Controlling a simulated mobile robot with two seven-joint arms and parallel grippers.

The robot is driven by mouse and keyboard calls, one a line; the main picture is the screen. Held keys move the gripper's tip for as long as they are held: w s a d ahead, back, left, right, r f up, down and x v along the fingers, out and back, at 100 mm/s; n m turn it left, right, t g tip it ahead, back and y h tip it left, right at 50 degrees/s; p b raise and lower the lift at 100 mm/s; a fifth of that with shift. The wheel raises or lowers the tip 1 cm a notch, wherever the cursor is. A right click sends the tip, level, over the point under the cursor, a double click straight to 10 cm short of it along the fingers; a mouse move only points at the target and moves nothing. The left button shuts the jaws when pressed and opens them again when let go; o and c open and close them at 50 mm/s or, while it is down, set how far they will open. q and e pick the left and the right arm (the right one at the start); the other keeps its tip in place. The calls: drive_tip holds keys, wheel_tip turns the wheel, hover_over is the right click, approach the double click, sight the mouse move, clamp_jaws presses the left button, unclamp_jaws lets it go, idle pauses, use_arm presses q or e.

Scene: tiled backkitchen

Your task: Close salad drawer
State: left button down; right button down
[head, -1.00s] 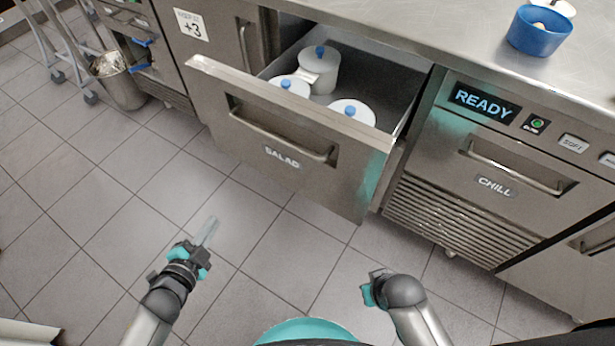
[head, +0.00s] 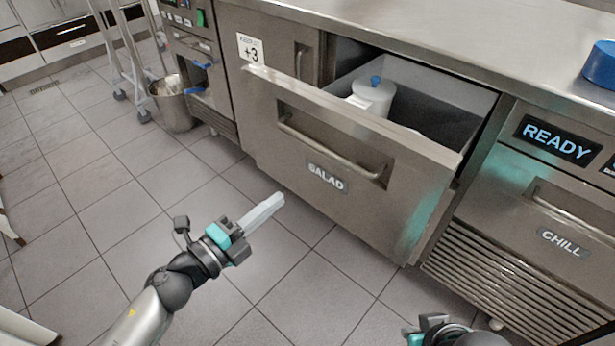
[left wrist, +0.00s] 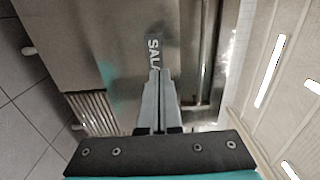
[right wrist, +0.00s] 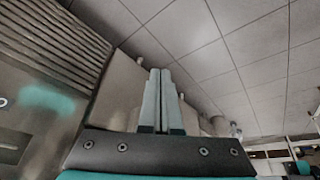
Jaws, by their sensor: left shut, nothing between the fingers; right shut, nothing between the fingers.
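The salad drawer (head: 390,185) stands pulled out of the steel counter, with a bar handle (head: 330,148) and a SALAD label on its front. A white container with a blue knob (head: 372,95) sits inside it. My left gripper (head: 272,202) is shut and empty, in front of the drawer and apart from it, pointing toward its front. In the left wrist view the fingers (left wrist: 158,85) point at the drawer front (left wrist: 115,50) near the label. My right gripper is shut and empty; its fingers (right wrist: 158,85) show in the right wrist view, and only part of that arm shows low in the head view.
A CHILL drawer (head: 560,230) with a READY display (head: 556,138) is to the right, shut. A metal bucket (head: 175,103) and a trolley frame stand at the left. A blue bowl (head: 601,65) is on the counter. The tiled floor before the drawer is clear.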

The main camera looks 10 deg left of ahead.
use_arm(q)
approach(318, 167)
drive_tip(key=x, duration=0.2)
drive_tip(key=b+x, duration=0.1)
drive_tip(key=x, duration=0.2)
drive_tip(key=shift+w+d+f, duration=0.1)
drive_tip(key=shift+w+d, duration=0.05)
drive_tip(key=shift+w, duration=0.1)
drive_tip(key=shift+w+d, duration=0.35)
drive_tip(key=shift+w, duration=0.15)
use_arm(e)
drive_tip(key=shift+w+a+r+t, duration=0.25)
drive_tip(key=shift+w+a+t, duration=0.4)
drive_tip(key=shift+a+t, duration=0.05)
